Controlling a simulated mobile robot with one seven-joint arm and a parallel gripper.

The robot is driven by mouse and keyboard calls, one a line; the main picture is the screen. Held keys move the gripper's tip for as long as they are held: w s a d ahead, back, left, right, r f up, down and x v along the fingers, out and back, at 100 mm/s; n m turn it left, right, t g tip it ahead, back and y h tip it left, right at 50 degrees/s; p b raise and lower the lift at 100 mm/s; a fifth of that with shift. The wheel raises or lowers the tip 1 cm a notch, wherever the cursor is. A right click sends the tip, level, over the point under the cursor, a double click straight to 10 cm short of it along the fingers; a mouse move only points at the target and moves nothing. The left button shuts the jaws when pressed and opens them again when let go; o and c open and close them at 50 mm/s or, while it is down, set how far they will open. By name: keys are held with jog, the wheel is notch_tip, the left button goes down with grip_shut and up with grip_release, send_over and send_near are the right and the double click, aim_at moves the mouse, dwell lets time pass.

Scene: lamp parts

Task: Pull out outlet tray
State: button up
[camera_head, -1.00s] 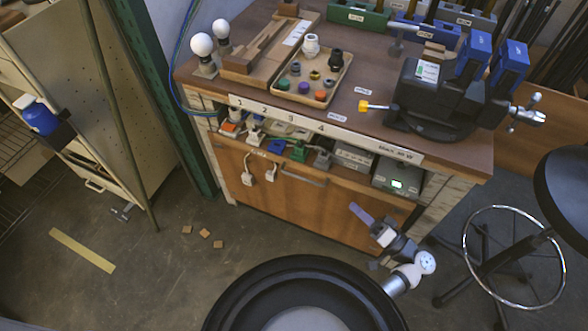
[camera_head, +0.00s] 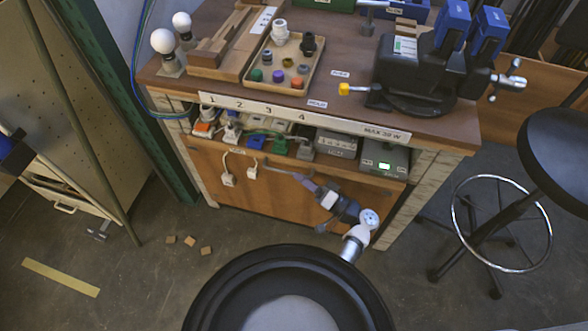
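The outlet tray (camera_head: 283,131) is the shelf-like bay under the bench top, behind the strip numbered 1 to 4. It holds several plugs, adapters and small boxes. Below it is a brown wooden front (camera_head: 240,199) with a slim grey bar handle (camera_head: 281,171) near its upper edge. My gripper (camera_head: 304,182), with purplish fingers, is in front of the wooden front, at the right end of the handle. It covers that end of the handle. I cannot tell whether the fingers touch the bar or how far apart they are. The tray looks pushed in under the bench top.
Two white plugs (camera_head: 228,177) hang on cords over the wooden front. A black round stool (camera_head: 554,150) stands at the right. Small wooden chips (camera_head: 190,241) lie on the floor at the left. A parts tray (camera_head: 253,86) and bulbs (camera_head: 163,41) stand on the bench top.

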jog(key=shift+x, duration=1.65)
grip_shut()
